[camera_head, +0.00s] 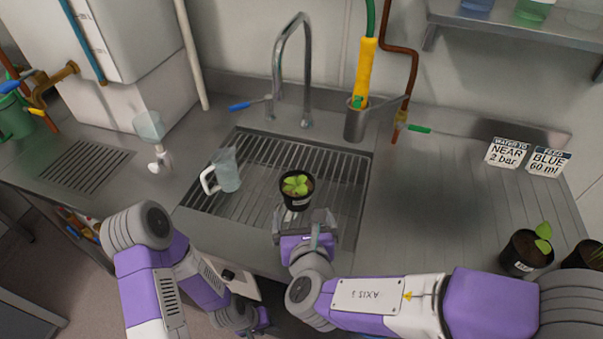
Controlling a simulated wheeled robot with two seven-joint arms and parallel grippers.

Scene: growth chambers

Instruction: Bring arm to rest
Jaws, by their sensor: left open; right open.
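My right gripper (304,218) is over the front part of the sink grate (262,160), with its fingers apart. A small black pot (296,203) with a green seedling stands upright just beyond its fingertips. I cannot tell whether the fingers touch the pot. My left gripper (258,322) is low, below the counter's front edge and near the bottom of the view. It is open, small in the picture and partly hidden by its own arm. I see nothing held in it.
A clear jug (225,170) stands on the grate, left of the pot. A faucet (297,60) and a holder with a yellow-handled hose (363,75) stand behind. Two signs (507,153) (549,161) are at the back right. Another potted seedling (526,250) stands at right. The right counter's middle is clear.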

